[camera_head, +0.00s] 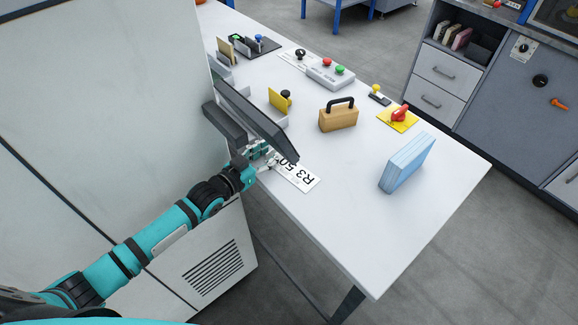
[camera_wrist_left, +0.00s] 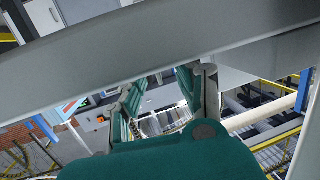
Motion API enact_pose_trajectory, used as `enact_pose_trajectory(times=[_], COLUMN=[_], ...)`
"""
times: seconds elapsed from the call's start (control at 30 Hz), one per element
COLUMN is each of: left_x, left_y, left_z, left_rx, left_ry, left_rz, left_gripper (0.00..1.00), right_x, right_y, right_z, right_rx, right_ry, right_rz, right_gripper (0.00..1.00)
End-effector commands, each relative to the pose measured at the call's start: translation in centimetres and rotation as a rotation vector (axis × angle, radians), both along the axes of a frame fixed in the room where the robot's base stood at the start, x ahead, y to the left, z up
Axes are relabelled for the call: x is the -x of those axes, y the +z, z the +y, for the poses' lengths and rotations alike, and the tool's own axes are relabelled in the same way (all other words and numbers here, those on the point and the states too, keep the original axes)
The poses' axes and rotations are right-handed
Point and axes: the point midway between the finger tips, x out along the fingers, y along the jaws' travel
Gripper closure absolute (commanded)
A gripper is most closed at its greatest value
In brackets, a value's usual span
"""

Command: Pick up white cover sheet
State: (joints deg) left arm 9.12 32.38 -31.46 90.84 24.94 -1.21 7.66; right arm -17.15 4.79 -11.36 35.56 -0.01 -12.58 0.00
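A white flat plate or sheet (camera_head: 299,178) with black characters "R3 50" lies at the near left edge of the white table (camera_head: 420,225). I cannot tell whether it is the white cover sheet; no other plain white sheet stands out. My left gripper (camera_head: 268,157) is at the table's left edge, by the upper end of this plate and under a dark slab (camera_head: 262,117). In the left wrist view the two green fingers (camera_wrist_left: 168,100) are apart, with nothing seen between them. A grey bar (camera_wrist_left: 100,75) crosses close in front. My right gripper is not in view.
A light blue stack (camera_head: 407,163) stands at the table's right. A tan block with a black handle (camera_head: 338,117), a button box (camera_head: 331,74) and a red knob on a yellow plate (camera_head: 398,117) stand farther back. A white cabinet (camera_head: 100,120) is on the left.

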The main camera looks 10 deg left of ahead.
Motion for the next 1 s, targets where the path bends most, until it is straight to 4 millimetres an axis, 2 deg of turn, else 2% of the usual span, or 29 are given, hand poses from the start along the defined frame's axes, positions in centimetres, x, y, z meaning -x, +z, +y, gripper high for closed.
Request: enact_pose_trajectory(times=[0.03,0.2,0.27,0.73,0.87,1.0], left_x=[0.0,0.0,0.0,0.0,0.0,0.0], left_y=[0.0,0.0,0.0,0.5,1.5,3.3], left_z=[0.0,0.0,0.0,0.0,0.0,0.0], left_rx=[0.0,0.0,0.0,0.0,0.0,0.0], left_ry=[0.0,0.0,0.0,0.0,0.0,0.0], left_rz=[0.0,0.0,0.0,-0.001,-0.002,-0.004], left_gripper=[0.72,0.94,1.0,1.0,1.0,1.0], right_x=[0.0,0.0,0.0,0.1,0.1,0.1], right_y=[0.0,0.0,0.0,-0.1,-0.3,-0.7], right_z=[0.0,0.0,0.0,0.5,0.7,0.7], right_rx=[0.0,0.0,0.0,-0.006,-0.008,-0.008], right_ry=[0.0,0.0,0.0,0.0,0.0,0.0], right_rz=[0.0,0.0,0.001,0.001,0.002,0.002], right_gripper=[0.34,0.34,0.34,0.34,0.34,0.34])
